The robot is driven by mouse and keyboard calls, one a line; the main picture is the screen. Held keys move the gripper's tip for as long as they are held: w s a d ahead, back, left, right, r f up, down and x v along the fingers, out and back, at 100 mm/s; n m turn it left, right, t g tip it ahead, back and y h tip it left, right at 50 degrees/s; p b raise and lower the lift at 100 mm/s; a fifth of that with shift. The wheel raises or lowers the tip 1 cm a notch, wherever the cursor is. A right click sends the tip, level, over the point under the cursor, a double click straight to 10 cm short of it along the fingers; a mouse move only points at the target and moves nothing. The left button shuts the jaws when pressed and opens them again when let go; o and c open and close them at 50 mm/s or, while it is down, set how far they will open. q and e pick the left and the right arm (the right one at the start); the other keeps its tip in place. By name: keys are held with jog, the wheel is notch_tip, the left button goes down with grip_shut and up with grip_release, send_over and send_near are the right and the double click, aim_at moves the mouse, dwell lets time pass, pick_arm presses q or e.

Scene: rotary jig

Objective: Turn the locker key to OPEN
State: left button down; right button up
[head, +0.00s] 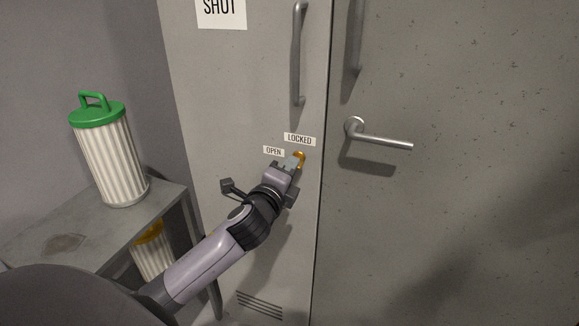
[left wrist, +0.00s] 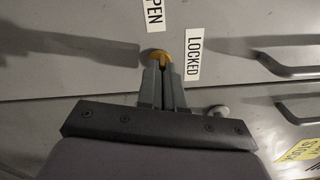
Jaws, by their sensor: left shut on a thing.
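The grey locker door (head: 235,110) carries an OPEN label (head: 273,151) on the left and a LOCKED label (head: 299,139) above the brass key and lock (head: 301,157). My left gripper (head: 294,165) reaches the lock from below and is shut on the key. In the left wrist view, the fingers (left wrist: 161,75) are close together on the brass piece (left wrist: 156,54), between the OPEN label (left wrist: 154,14) and the LOCKED label (left wrist: 194,55). The fingers hide much of the key, so its exact angle is unclear. My right gripper is not in view.
A vertical bar handle (head: 298,55) is above the lock. A lever handle (head: 380,138) sticks out from the grey door at right. A pleated cylinder with a green lid (head: 112,155) stands on a grey table (head: 75,228) at left; a yellow-topped one (head: 151,255) is below.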

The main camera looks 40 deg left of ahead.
pick_arm(q)
jog(key=shift+n, duration=1.5)
jog(key=c, duration=1.3)
grip_release()
jog(key=shift+s, duration=0.15)
jog(key=v, duration=0.7)
jog(key=shift+f, duration=0.15)
